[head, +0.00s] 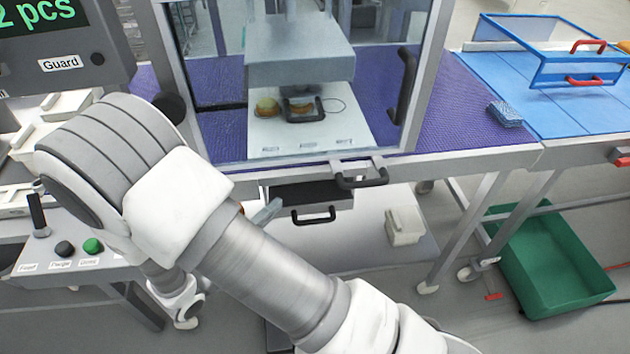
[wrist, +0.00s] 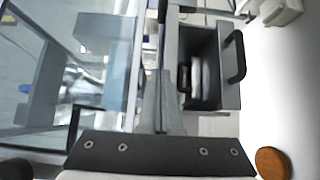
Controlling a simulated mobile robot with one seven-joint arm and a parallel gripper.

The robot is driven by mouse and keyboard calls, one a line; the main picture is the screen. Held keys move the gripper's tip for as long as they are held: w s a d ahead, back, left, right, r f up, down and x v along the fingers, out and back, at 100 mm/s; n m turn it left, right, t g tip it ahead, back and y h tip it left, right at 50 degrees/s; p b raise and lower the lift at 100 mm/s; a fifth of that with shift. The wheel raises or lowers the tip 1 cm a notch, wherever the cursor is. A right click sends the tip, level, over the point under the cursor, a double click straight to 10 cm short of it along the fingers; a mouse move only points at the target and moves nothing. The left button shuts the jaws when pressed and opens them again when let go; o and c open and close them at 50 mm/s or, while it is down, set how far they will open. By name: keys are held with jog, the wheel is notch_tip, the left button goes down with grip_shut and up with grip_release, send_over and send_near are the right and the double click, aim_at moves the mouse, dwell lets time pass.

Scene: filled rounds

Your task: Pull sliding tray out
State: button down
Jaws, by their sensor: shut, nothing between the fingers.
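A white tray (head: 270,140) lies inside the glass-fronted press, with two brown rounds and a black handle frame on it. A grey bracket with a black handle (head: 362,181) sticks out below the glass at the front edge; I cannot tell whether it belongs to the tray. Beneath the table is a dark drawer (head: 305,194) with a black handle (head: 314,217). An open dark box with a black handle shows in the wrist view (wrist: 228,95). My gripper (head: 264,213) is shut and empty, left of the drawer handle and apart from it. Its fingers show in the wrist view (wrist: 165,108).
The glass guard (head: 225,100) with a side handle stands down in front of the press. A green crate (head: 545,265) is on the floor at right. A white bin (head: 404,227) stands under the table. A brown disc (wrist: 272,163) lies at lower right in the wrist view.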

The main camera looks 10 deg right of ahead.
aim_at(331, 169)
jog(key=x, duration=0.4)
jog(key=s+d+x, duration=0.1)
jog(key=x, duration=0.7)
jog(key=shift+s+d+p, duration=0.15)
jog(key=shift+s+p, duration=0.05)
jog(key=shift+p, duration=0.15)
jog(key=shift+d, duration=0.6)
jog(key=shift+d, duration=0.1)
